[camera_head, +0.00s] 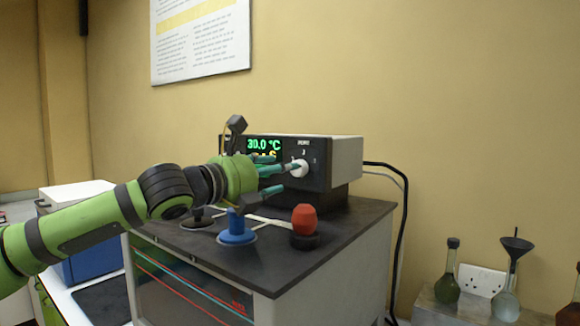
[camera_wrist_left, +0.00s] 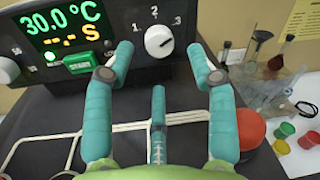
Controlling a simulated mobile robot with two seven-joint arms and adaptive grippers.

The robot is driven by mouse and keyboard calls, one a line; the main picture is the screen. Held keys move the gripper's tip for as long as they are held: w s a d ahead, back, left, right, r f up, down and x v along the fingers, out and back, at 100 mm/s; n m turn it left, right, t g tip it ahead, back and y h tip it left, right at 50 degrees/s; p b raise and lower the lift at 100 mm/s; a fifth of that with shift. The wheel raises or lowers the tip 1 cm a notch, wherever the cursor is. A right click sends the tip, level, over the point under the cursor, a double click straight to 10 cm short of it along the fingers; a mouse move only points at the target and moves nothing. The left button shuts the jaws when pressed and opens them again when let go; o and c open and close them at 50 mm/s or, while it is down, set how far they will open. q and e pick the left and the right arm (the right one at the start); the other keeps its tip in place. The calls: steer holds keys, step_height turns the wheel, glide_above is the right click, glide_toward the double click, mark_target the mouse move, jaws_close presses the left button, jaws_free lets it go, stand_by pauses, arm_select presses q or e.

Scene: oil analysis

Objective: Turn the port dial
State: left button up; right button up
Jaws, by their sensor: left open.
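The port dial (camera_wrist_left: 159,41) is a round white knob on the dark front panel, with marks 1, 2 and 3 around its upper side. It also shows in the head view (camera_head: 299,168), on the right part of the panel. I cannot tell clearly which number it points at. My left gripper (camera_head: 275,176) is open and empty just in front of the panel. In the left wrist view its two outer teal fingers (camera_wrist_left: 161,62) stand apart to the left and right of the dial, and a third finger lies between and below. I see no clear contact.
The instrument's display (camera_wrist_left: 62,20) reads 30.0 °C in green, with a green button (camera_wrist_left: 80,63) below. A blue-topped stopper (camera_head: 236,230) and a red bulb (camera_head: 304,218) stand on the dark worktop (camera_head: 345,230) below my gripper. Glass flasks (camera_head: 447,275) stand at right.

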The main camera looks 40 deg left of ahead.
mark_target(303, 170)
arm_select(q)
steer(key=w+p, duration=0.2)
steer(key=w, duration=0.2)
steer(key=shift+w, duration=0.15)
arm_select(e)
steer(key=w+r, duration=0.1)
steer(key=r, duration=0.1)
steer(key=shift+w+a+r, duration=0.1)
steer(key=shift+w+r, duration=0.2)
steer(key=shift+w, duration=0.05)
arm_select(q)
jaws_close()
arm_select(e)
steer(key=shift+s, duration=0.2)
